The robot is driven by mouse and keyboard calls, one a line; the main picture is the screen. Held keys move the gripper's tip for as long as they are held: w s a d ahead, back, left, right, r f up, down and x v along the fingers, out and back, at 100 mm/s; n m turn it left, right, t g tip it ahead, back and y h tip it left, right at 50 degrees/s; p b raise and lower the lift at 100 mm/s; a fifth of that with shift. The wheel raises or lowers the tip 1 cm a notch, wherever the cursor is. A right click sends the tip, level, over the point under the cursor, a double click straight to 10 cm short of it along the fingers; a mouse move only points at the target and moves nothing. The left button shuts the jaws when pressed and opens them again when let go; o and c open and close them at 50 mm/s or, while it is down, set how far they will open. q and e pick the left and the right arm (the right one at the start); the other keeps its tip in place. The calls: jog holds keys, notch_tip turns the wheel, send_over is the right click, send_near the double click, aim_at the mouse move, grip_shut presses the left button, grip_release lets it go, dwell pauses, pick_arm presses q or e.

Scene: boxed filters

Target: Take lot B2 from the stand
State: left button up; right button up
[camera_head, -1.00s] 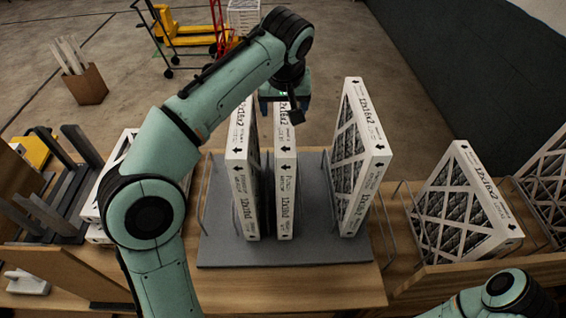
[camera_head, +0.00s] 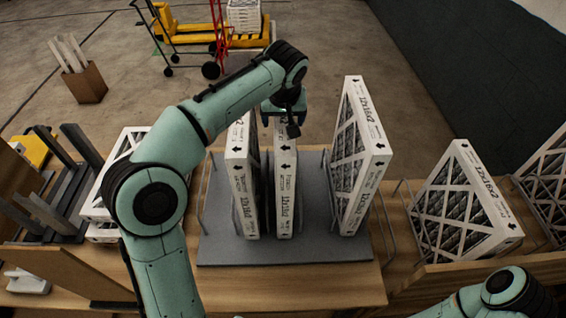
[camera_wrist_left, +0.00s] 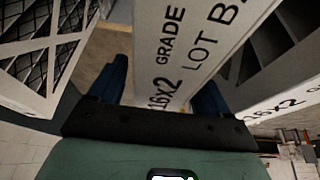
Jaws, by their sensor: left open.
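Three white-framed filters stand upright on a grey stand (camera_head: 310,252): a left one (camera_head: 243,190), a middle one (camera_head: 285,195) and a right, tilted-looking one (camera_head: 362,160). My left gripper (camera_head: 284,116) is over the far top end of the middle filter. In the left wrist view, the blue fingers of the open gripper (camera_wrist_left: 160,88) lie on either side of a filter's edge (camera_wrist_left: 195,45) printed "16x2 GRADE" and "LOT B"; the last character is cut off. Contact cannot be told. My right gripper is out of view; only part of that arm shows at lower right.
Neighbouring filters flank the gripper closely on the left and, with a wider gap, on the right. More filters (camera_head: 465,205) stand in a wooden rack at right. Flat filters (camera_head: 100,205) and a grey slotted rack (camera_head: 62,190) are at left. The front tabletop (camera_head: 290,290) is clear.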

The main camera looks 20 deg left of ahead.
pick_arm(q)
jog(key=shift+f, duration=0.25)
dwell(0.4)
grip_shut()
